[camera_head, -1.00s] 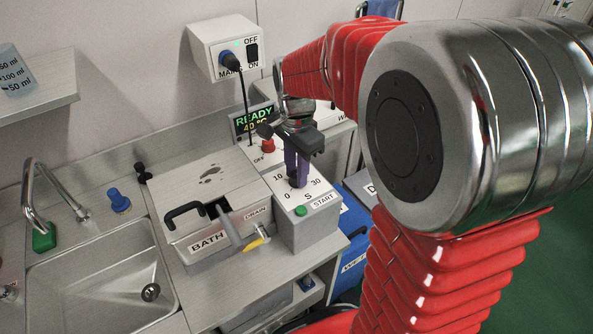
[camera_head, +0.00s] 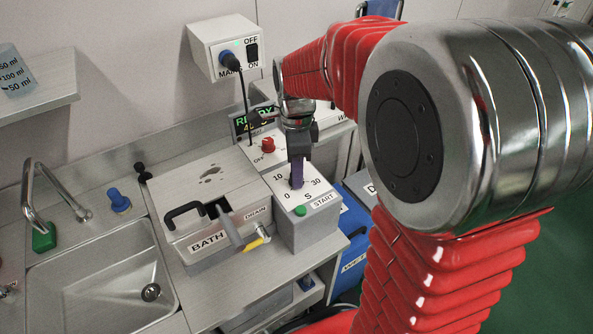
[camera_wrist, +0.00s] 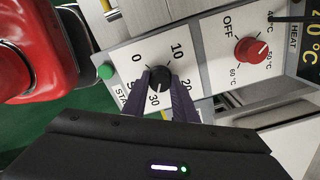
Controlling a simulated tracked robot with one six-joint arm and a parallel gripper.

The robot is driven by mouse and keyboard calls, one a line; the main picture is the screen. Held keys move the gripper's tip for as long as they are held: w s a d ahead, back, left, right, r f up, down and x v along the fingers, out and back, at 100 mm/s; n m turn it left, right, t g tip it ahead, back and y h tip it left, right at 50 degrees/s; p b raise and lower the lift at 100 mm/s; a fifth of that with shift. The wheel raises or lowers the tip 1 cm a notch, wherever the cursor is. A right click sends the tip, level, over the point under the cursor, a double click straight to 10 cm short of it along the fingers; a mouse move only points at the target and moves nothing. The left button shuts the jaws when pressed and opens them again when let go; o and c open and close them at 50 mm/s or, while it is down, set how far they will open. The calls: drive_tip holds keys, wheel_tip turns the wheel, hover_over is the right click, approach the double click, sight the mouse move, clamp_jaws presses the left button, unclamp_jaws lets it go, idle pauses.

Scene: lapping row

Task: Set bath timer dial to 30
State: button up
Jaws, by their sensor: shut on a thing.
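The bath timer dial is a small black knob (camera_wrist: 160,77) on a white-topped grey box (camera_head: 312,238), with 0, 10, 20 and 30 printed around it. My gripper (camera_wrist: 163,82) points down at it, with its two purple fingers shut on the knob's sides. In the head view my gripper (camera_head: 297,184) stands over the dial and hides most of the knob. A small light mark on the knob seems to face near the 10, but it is too small to be sure.
A green START button (camera_head: 300,211) sits on the box's front edge. Behind stands a red heat knob (camera_head: 268,145) with a READY display (camera_head: 254,120). The bath (camera_head: 215,225) with its black handle and a sink (camera_head: 100,285) lie left.

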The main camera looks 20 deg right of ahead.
drive_tip(key=shift+w+r, duration=0.1)
drive_tip(key=o, duration=1)
drive_tip(key=shift+o, duration=0.2)
wheel_tip(320, 180, up, 14)
drive_tip(key=shift+f, duration=0.2)
idle(0.4)
